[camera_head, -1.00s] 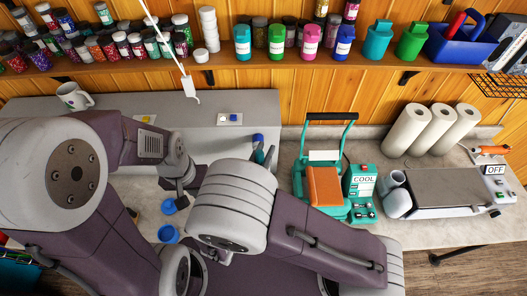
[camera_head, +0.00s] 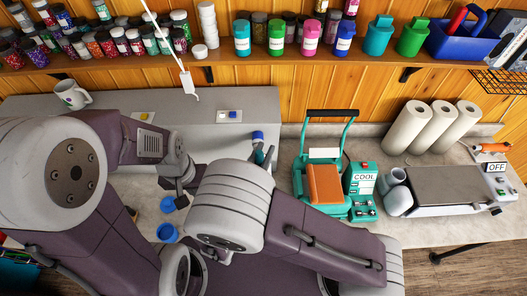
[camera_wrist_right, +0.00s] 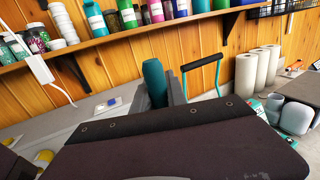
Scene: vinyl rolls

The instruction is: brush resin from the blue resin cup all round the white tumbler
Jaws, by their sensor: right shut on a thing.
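Two small blue cups, an upper one (camera_head: 168,205) and a lower one (camera_head: 167,232), stand on the pale counter at the left in the head view. I cannot tell which holds resin. My right gripper (camera_head: 262,156) is partly hidden behind my arm. In the right wrist view it is shut on a teal handle-like thing (camera_wrist_right: 154,82), which stands up between the fingers. A blue end (camera_head: 258,136) shows in the head view. No bristles are visible. My left gripper (camera_head: 182,195) hangs beside the upper cup; its jaws are unclear. I cannot make out a white tumbler with certainty.
A teal press (camera_head: 335,175) and a grey flat-topped machine (camera_head: 450,185) stand on the right counter, with pale rounded pieces (camera_head: 397,203) between them. Paper rolls (camera_head: 407,128) stand behind. A white mug (camera_head: 72,95) is at the back left. A shelf of jars runs above.

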